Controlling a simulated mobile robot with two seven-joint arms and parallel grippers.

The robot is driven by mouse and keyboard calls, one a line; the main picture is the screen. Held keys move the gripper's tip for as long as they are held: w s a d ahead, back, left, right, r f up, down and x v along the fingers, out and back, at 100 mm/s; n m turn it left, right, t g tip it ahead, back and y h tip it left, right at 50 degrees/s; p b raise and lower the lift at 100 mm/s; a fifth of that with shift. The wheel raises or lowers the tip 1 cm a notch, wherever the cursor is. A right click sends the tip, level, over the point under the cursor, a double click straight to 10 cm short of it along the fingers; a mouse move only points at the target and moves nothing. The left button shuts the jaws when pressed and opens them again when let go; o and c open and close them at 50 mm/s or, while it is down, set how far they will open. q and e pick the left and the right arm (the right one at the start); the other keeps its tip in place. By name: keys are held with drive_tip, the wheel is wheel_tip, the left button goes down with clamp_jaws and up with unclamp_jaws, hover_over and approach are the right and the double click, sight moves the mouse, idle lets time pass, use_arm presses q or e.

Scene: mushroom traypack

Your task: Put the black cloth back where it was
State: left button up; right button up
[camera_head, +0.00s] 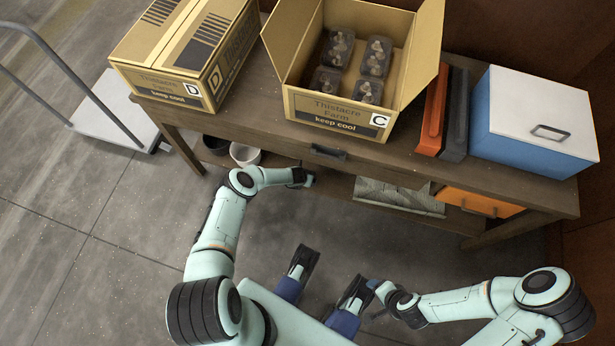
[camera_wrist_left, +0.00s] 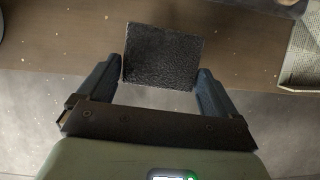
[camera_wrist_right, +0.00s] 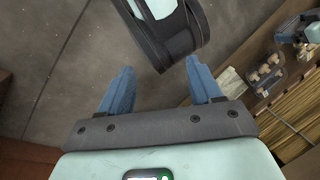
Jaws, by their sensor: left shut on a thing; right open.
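The black cloth (camera_wrist_left: 163,55) is a dark, rough-textured rectangle in the left wrist view. It sits between the fingertips of my left gripper (camera_wrist_left: 163,82), which is shut on it. In the head view my left gripper (camera_head: 308,180) is at the table's front, below the tabletop edge. The cloth cannot be made out clearly there. My right gripper (camera_wrist_right: 157,85) is open and empty in the right wrist view. In the head view my right gripper (camera_head: 373,284) is low in front of my body, away from the table.
On the wooden table (camera_head: 265,120) stand a closed carton (camera_head: 165,85), an open carton (camera_head: 335,112) with mushroom trays, orange and dark bins (camera_head: 432,110), and a blue-white cooler (camera_head: 530,125).

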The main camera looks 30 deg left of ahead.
use_arm(q)
drive_tip(key=shift+w+a+b, duration=0.2)
drive_tip(key=shift+w+b, duration=0.65)
drive_tip(key=shift+w, duration=0.2)
drive_tip(key=shift+w+f+b, duration=0.6)
drive_tip(key=shift+w+b, duration=0.05)
drive_tip(key=shift+b, duration=0.6)
drive_tip(key=shift+a+f+b, duration=0.1)
drive_tip(key=shift+f+b, duration=0.45)
drive_tip(key=shift+f, duration=0.35)
use_arm(e)
drive_tip(key=w+d+f+h, duration=0.1)
drive_tip(key=w+d+f, duration=0.1)
drive_tip(key=f, duration=0.6)
drive_tip(key=shift+w+d+m+t, duration=0.15)
drive_tip(key=shift+d+m+t, duration=0.15)
drive_tip(key=shift+d, duration=0.6)
drive_tip(key=shift+f, duration=0.1)
use_arm(q)
drive_tip(key=shift+f, duration=0.15)
drive_tip(key=o, duration=0.6)
